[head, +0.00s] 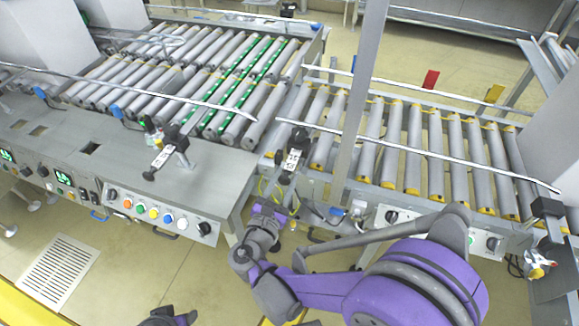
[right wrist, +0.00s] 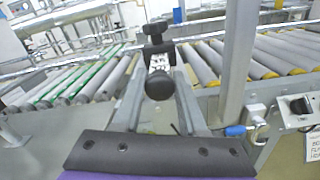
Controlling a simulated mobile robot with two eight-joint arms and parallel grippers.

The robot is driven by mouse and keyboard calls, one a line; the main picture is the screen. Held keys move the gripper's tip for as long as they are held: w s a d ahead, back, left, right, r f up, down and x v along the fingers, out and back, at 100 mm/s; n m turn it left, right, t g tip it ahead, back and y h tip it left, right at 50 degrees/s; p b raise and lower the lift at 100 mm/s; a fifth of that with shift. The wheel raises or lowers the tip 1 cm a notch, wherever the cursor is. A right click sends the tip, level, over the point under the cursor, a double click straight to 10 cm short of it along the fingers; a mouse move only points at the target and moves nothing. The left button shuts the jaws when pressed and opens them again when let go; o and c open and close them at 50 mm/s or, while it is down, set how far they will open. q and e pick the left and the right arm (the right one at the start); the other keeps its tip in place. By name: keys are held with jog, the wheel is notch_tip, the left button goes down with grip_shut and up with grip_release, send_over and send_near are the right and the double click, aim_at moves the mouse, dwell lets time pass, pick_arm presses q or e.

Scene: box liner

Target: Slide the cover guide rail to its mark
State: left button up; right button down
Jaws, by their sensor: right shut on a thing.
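A long thin guide rail (head: 400,150) runs above the right conveyor. A black clamp (head: 292,160) with a white marked scale stands near its left end. My right gripper (head: 283,182) is at this clamp, shut on its black knob. In the right wrist view, the round black knob (right wrist: 160,86) sits between the two grey fingers and the scale (right wrist: 160,63) shows behind it. The exact finger contact is hard to see. Which line on the scale is the mark cannot be read. A dark and purple part of my left arm (head: 168,318) shows at the bottom edge; its jaws cannot be made out.
Another rail (head: 150,86) crosses the left conveyor, with a similar clamp (head: 165,155). A grey upright post (head: 355,110) stands close right of my right gripper. A button panel (head: 160,213) is on the left machine. Open floor (head: 140,265) lies in front.

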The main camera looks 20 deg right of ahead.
jog(key=shift+s+a, duration=0.3)
jog(key=shift+s, duration=0.1)
jog(key=shift+c, duration=2.3)
grip_release()
jog(key=v, duration=1)
jog(key=shift+s+a+p, duration=0.25)
jog(key=shift+s+p, duration=0.05)
jog(key=shift+p, duration=0.15)
